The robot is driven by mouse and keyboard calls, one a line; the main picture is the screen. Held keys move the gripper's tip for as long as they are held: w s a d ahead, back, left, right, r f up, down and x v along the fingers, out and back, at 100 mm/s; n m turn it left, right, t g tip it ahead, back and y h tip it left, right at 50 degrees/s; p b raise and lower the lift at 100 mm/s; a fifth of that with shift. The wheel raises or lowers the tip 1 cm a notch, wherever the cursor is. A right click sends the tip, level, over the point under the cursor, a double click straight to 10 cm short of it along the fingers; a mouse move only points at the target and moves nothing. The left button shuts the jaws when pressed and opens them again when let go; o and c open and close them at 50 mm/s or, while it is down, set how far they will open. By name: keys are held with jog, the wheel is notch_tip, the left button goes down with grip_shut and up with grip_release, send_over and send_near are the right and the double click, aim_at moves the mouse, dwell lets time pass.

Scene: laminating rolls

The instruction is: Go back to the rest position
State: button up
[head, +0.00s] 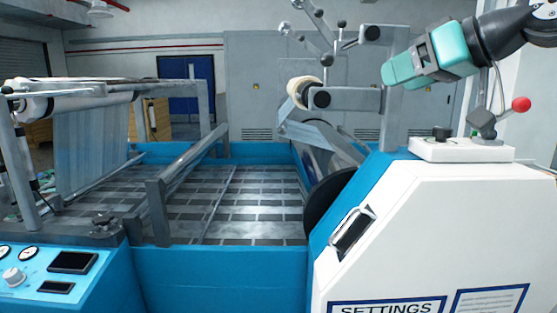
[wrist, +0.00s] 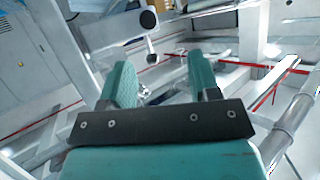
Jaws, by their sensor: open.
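My gripper (head: 403,72) is at the upper right of the head view, raised above the white machine housing and pointing left. It has teal fingers and a dark wrist. In the wrist view my gripper (wrist: 160,84) shows two teal fingers standing apart with nothing held between them. Beyond the fingertips is a grey metal rod with a dark round knob (wrist: 148,20).
The laminating machine has a blue frame (head: 220,275) and a white housing (head: 430,230) with a red-knobbed lever (head: 521,104). A roll (head: 303,91) sits on a bracket left of my gripper. A film roll (head: 75,105) hangs at left. A control panel (head: 50,275) is at lower left.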

jog(key=s+a+f+g+h, duration=0.1)
jog(key=s+a+f+g, duration=0.2)
jog(key=s+f, duration=0.3)
jog(key=s+a+f+g, duration=0.2)
jog(key=s+a+f, duration=0.15)
jog(key=f, duration=0.45)
jog(key=s+d+f+g+h, duration=0.1)
jog(key=s+f+g+h, duration=0.2)
jog(key=s+f, duration=0.9)
jog(key=s+g, duration=0.2)
jog(key=shift+s+d, duration=0.4)
